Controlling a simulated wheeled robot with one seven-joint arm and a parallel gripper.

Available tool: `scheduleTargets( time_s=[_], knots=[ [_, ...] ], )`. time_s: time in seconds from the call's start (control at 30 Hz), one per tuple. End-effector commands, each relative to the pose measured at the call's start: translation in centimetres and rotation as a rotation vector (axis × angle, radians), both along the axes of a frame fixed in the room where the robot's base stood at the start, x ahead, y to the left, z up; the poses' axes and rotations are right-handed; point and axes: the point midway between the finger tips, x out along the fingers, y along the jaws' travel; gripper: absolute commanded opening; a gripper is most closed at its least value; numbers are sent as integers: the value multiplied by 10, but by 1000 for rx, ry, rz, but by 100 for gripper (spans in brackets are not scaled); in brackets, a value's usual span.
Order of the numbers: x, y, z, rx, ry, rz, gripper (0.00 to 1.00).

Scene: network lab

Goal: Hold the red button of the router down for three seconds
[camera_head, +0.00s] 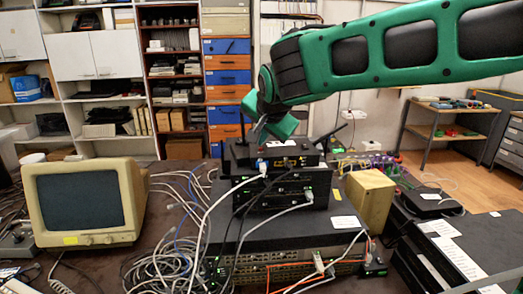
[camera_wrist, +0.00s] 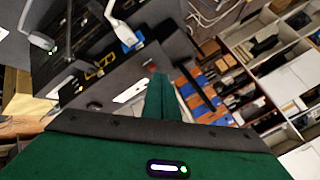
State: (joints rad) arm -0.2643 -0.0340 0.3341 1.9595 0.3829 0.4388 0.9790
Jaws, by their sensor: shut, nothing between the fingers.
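The router (camera_head: 272,157) is the black box with an antenna on top of a stack of dark network devices. Its front ports face the head camera, with a cable plugged in. In the wrist view the router's dark top (camera_wrist: 105,88) bears a white label. My gripper (camera_head: 257,136) is green and points down at the router's top from above. Its fingers (camera_wrist: 160,82) are shut together with nothing between them. I cannot tell whether the fingertips touch the router.
An old beige monitor (camera_head: 84,203) stands at left. Tangled cables (camera_head: 165,255) lie on the table before the stack and hang over its front. A yellowish box (camera_head: 369,198) stands right of the stack, with black equipment (camera_head: 455,245) further right. Shelves stand behind.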

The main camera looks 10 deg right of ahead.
Motion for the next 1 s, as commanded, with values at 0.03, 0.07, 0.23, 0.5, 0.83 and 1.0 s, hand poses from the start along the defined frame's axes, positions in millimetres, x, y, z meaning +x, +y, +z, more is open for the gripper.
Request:
scheduleTargets(
  time_s=[0.03,0.07,0.23,0.5,0.83,1.0],
  knots=[
    [0,0,0,0,0,0,0],
    [0,0,0,0,0,0,0],
    [0,0,-1,0,0,0,0],
    [0,0,-4,-1,1,-1,0],
    [0,0,-7,-1,1,1,0],
    [0,0,-7,-1,1,1,0]
  ],
)
